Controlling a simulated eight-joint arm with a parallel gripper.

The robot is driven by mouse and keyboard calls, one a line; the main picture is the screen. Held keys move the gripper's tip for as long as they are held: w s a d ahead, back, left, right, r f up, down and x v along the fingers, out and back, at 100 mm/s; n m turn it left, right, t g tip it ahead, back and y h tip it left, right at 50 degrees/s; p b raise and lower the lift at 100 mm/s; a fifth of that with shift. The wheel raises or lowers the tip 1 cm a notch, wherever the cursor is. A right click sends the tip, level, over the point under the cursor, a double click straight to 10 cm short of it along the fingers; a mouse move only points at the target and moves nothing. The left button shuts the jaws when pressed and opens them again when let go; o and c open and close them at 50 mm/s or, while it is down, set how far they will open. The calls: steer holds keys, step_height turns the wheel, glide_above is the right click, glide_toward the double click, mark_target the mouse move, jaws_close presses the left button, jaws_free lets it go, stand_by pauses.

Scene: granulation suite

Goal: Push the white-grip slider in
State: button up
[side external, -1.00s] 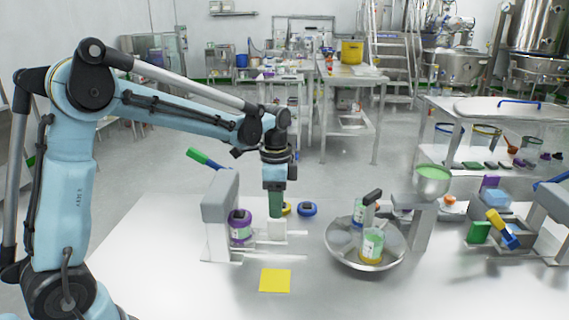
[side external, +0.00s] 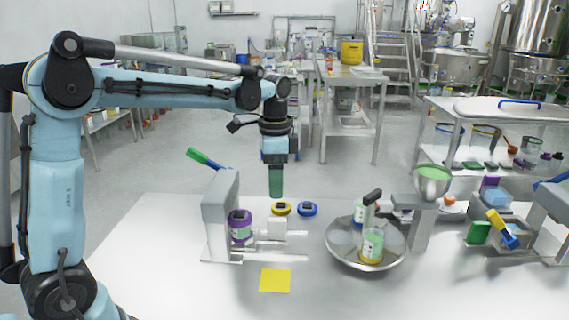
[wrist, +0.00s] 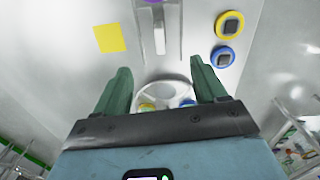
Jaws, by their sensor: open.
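The white-grip slider (side external: 277,228) is a pale block on the rails of a grey stand (side external: 220,212), right of a purple-lidded jar (side external: 240,228). In the wrist view the slider's pale grip (wrist: 160,38) shows at the top middle, partly cut by glare. My gripper (side external: 276,194) points straight down above the slider, clear of it, with nothing held. In the wrist view its green fingers (wrist: 162,76) are spread apart. From the side the fingers overlap.
A yellow disc (side external: 281,208) and a blue disc (side external: 307,209) lie behind the slider. A yellow square (side external: 275,280) lies in front. A round metal pan (side external: 340,250) holding a jar (side external: 371,246) stands to the right. The table's front left is clear.

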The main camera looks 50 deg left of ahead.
mark_target(276, 219)
steer(key=n, duration=0.5)
steer(key=f+n, duration=0.1)
steer(key=n, duration=1.1)
steer(key=shift+f, duration=0.15)
step_height(276, 219, down, 12)
jaws_close()
steer(key=shift+s+a, duration=1.55)
steer(key=shift+c, duration=0.8)
jaws_free()
steer(key=shift+o, duration=0.8)
